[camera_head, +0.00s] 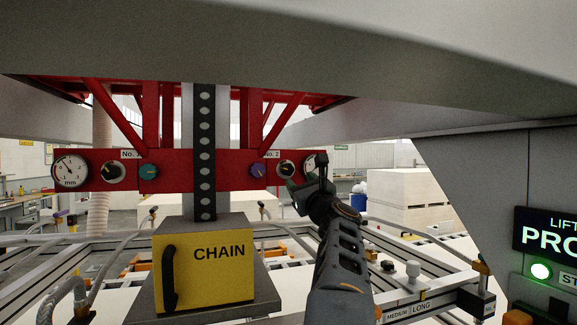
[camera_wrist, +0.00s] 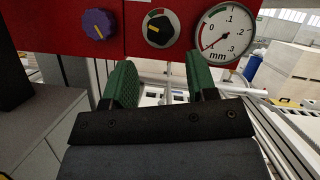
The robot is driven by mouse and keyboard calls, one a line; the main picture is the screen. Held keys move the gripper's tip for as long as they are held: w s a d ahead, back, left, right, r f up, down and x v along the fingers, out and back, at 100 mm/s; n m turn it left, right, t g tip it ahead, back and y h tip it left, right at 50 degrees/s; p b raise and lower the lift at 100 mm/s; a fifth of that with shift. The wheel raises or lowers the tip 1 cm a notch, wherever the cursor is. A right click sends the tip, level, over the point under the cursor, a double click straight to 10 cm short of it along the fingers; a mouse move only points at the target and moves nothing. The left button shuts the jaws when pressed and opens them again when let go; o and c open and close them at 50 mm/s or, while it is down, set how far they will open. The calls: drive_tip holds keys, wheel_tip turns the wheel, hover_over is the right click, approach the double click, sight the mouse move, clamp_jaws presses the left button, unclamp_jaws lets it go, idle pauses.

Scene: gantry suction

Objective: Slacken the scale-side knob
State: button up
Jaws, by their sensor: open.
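A strip marked MEDIUM and LONG (camera_head: 408,310) lies low at the right in the head view. A pale round-topped knob (camera_head: 413,269) stands just behind it, and a darker knob (camera_head: 388,265) is to its left. I cannot tell from the frames which is the scale-side knob. My gripper (camera_head: 310,178) is raised at the right end of the red beam, well above and left of the strip. In the wrist view its green-padded fingers (camera_wrist: 160,85) are apart with nothing between them. The knobs by the strip are not seen there.
The red beam (camera_head: 230,172) carries a purple knob (camera_wrist: 98,24), a black dial (camera_wrist: 160,29) and a mm gauge (camera_wrist: 227,32) close ahead of my fingers. A yellow CHAIN box (camera_head: 205,275) stands left of my arm. A lit panel (camera_head: 545,240) is at the right.

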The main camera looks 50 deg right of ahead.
sight(288, 169)
drive_tip(key=p+x, duration=0.3)
drive_tip(key=x, duration=0.5)
drive_tip(key=shift+c, duration=0.4)
drive_tip(key=c, duration=0.6)
drive_tip(key=shift+o, duration=0.2)
drive_tip(key=shift+f, duration=0.1)
drive_tip(key=shift+n, duration=0.4)
drive_tip(key=n+y, duration=0.2)
drive_tip(key=n, duration=0.1)
drive_tip(key=shift+d+n, duration=0.1)
drive_tip(key=shift+n, duration=0.2)
drive_tip(key=shift+n+y, duration=1)
drive_tip(key=shift+n, duration=1.4)
